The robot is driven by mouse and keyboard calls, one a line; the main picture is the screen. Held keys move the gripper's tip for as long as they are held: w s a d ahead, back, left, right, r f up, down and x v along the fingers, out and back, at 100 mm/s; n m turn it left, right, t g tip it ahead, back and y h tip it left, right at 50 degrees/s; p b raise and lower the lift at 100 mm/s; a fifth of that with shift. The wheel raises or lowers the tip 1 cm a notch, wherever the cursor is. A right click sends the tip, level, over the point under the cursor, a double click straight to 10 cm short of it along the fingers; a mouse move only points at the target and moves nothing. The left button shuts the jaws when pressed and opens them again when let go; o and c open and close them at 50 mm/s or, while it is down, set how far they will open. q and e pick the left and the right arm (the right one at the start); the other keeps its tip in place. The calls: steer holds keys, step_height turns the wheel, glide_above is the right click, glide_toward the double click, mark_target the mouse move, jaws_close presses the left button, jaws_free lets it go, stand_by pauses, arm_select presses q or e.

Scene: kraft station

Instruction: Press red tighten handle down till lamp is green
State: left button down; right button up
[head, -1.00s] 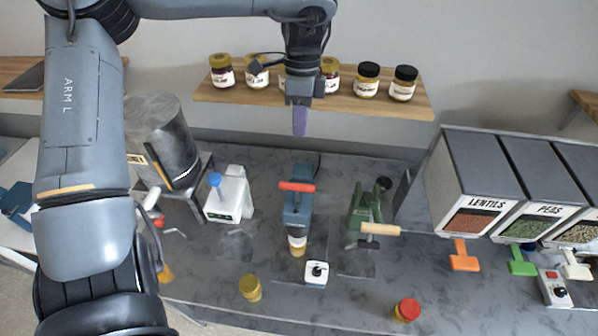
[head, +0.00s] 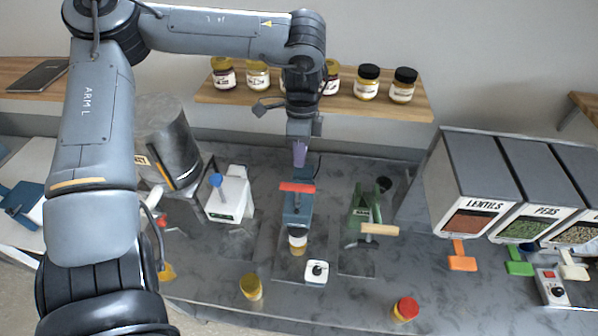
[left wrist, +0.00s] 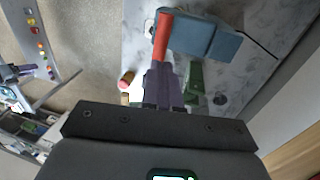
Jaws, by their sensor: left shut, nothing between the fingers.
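The red handle (head: 297,188) sits on top of the blue press (head: 297,212) in the middle of the counter. A jar (head: 297,243) with a gold lid stands under the press's front. My left gripper (head: 299,160) points down just above and behind the red handle, with its purple fingers shut and empty. In the left wrist view the fingers (left wrist: 163,85) lie close to the red handle (left wrist: 162,38); I cannot tell whether they touch. No green lamp can be made out on the press. My right gripper is not in view.
A white machine with a blue knob (head: 229,198) stands left of the press. A green press (head: 363,207) with a wooden handle stands right. A jar shelf (head: 240,98) is behind.

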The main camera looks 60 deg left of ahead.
mark_target(299, 185)
arm_select(q)
steer(key=shift+s+d+f+p, duration=0.15)
steer(key=shift+f+p, duration=0.1)
steer(key=shift+f, duration=0.75)
steer(key=shift+s+d+f+p, duration=0.1)
steer(key=shift+d+f+p, duration=0.15)
steer(key=shift+f, duration=0.7)
steer(key=shift+s+d+f+p, duration=0.1)
steer(key=shift+f+p, duration=0.2)
steer(key=shift+f, duration=0.7)
